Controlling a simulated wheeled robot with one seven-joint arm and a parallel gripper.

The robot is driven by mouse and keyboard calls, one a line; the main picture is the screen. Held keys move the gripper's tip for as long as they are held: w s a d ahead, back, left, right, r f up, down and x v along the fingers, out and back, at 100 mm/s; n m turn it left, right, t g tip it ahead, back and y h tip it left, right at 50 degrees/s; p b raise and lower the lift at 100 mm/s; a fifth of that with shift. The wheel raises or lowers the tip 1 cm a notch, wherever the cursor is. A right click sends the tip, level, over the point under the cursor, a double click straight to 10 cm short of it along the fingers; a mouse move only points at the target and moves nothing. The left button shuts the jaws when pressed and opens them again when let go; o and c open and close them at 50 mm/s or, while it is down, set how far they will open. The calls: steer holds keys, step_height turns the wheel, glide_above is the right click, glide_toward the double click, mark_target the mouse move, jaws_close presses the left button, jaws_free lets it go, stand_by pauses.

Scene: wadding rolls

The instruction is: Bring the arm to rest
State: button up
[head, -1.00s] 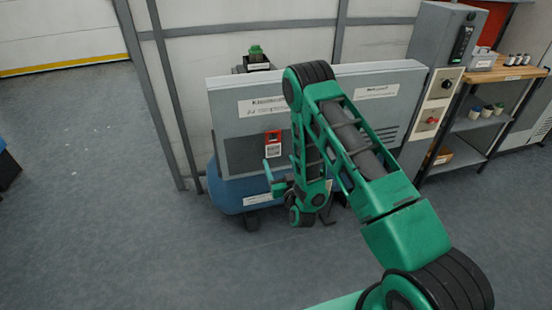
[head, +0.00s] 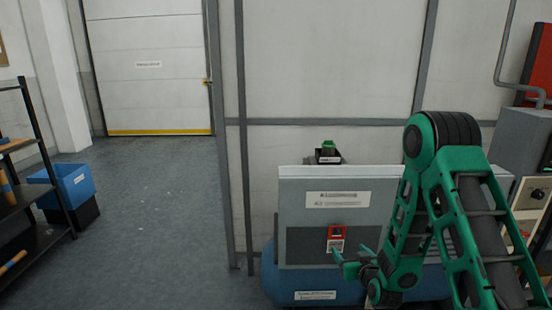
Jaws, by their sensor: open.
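My green arm reaches up from the lower right in the head view and bends down at its elbow. My gripper (head: 350,262) hangs at the arm's end, in front of the grey cabinet (head: 380,205) with its blue lower part (head: 310,287). It is open, and I see nothing between its fingers. A red-framed label (head: 336,238) on the cabinet front shows just above the gripper. I cannot tell how far the fingers are from the cabinet. Part of the cabinet is hidden behind my arm.
A black shelf rack (head: 35,190) stands at the left, with a blue bin (head: 72,184) beside it. A shutter door (head: 150,65) is at the back left. The floor (head: 165,215) between rack and cabinet is clear. A grey control box (head: 522,140) stands at the right.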

steer(key=s+d+r+m+g+h, duration=0.3)
steer(key=s+d+r+g, duration=0.5)
steer(key=s+d+r, duration=0.55)
steer(key=s+r+m+g+y, duration=0.1)
steer(key=s+r+m+g, duration=0.1)
steer(key=s, duration=1.4)
steer(key=s+d+r+m+g+y, duration=0.1)
steer(key=s+r+g, duration=0.3)
steer(key=s, duration=1.2)
steer(key=shift+d+r+m, duration=0.25)
steer(key=shift+r+m, duration=0.15)
steer(key=shift+m, duration=0.4)
steer(key=shift+w+f, duration=0.25)
steer(key=shift+w, duration=0.4)
